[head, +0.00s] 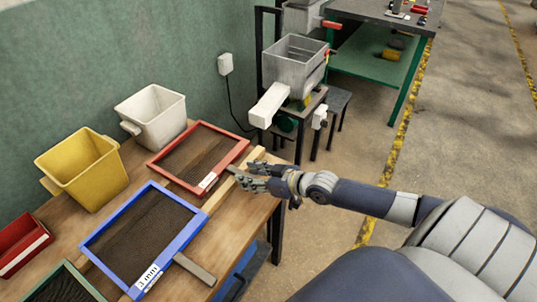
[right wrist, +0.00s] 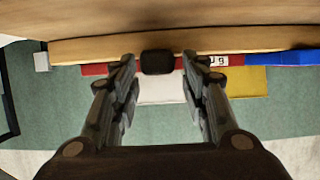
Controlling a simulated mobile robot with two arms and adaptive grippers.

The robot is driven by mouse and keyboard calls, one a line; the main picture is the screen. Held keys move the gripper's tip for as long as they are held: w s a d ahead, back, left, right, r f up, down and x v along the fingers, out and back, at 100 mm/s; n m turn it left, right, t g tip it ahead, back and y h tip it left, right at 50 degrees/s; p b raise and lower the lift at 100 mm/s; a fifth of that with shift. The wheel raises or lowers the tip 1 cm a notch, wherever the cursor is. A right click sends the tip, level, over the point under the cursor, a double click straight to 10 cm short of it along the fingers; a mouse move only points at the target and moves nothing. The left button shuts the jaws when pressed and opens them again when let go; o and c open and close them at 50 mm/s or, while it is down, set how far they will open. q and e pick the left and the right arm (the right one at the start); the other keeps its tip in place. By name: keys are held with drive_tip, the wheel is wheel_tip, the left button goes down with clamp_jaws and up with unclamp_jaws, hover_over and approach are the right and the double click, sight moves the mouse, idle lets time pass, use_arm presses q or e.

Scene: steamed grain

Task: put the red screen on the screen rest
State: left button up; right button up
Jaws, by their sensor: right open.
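The red screen (head: 152,163) lies on the wooden bench, a dark mesh in a red frame with a white label. Its handle (head: 233,170) points right, toward my right gripper (head: 246,178). In the right wrist view the dark handle end (right wrist: 157,62) shows between the two spread fingertips of my right gripper (right wrist: 158,72). The fingers are open on either side, and I cannot tell whether they touch it. A pale wooden rail (head: 218,195) runs along the right ends of the red and blue screens; I cannot tell whether it is the screen rest. My left gripper is out of view.
A blue screen (head: 188,233) lies nearer on the bench, and a green one (head: 67,267) at bottom left. A white bin (head: 150,110), yellow bin (head: 85,170) and red bin (head: 22,243) stand along the wall side. A grey hopper machine (head: 293,65) stands beyond the bench.

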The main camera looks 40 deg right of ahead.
drive_tip(key=p+v, duration=0.1)
drive_tip(key=v, duration=0.9)
drive_tip(key=shift+s+r, duration=0.3)
drive_tip(key=shift+d, duration=0.1)
drive_tip(key=s+d+f+m+g+h, duration=0.1)
drive_tip(key=s+d+f+m+h, duration=0.2)
drive_tip(key=d+f, duration=0.7)
drive_tip(key=s+f+g+h, duration=0.2)
drive_tip(key=s+f, duration=0.4)
drive_tip(key=f, duration=0.5)
drive_tip(key=s+f+g+h, duration=0.15)
drive_tip(key=s+f, duration=0.35)
drive_tip(key=f, duration=0.6)
drive_tip(key=s+a+f+g, duration=0.3)
drive_tip(key=s+a+f, duration=0.5)
drive_tip(key=s+a, duration=0.2)
drive_tip(key=s+a+f+n+g+y, duration=0.1)
drive_tip(key=s+a+f+g, duration=0.3)
drive_tip(key=s+a+f, duration=0.5)
drive_tip(key=s+a, duration=0.1)
drive_tip(key=s, duration=0.2)
drive_tip(key=shift+s, duration=0.2)
drive_tip(key=shift+a, duration=0.1)
